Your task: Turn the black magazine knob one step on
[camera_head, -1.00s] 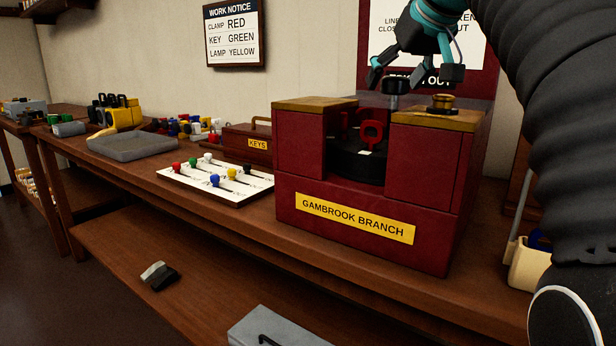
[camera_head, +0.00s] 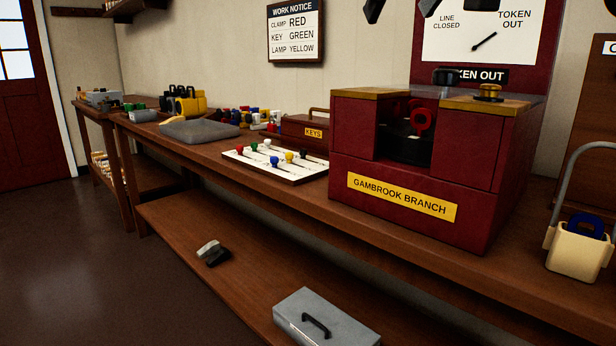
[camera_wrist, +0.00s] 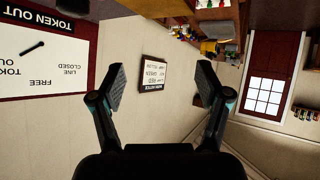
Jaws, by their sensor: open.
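The black magazine knob (camera_head: 446,77) stands on top of the dark red Gambrook Branch machine (camera_head: 390,170), between its brass-coloured top plates. Red ring-shaped tokens (camera_head: 420,118) show in the machine's dark front opening. My gripper (camera_head: 428,6) shows only as dark finger parts at the top edge of the head view, above the machine and apart from the knob. In the wrist view my gripper (camera_wrist: 161,84) is open, with nothing between its fingers.
A brass knob (camera_head: 488,92) sits right of the black one. Behind is a dial panel (camera_head: 480,32) with a "TOKEN OUT" label. A lever board (camera_head: 275,165), a keys box (camera_head: 300,128) and a cream holder (camera_head: 578,250) stand on the bench. The wall notice (camera_wrist: 154,73) appears upside down.

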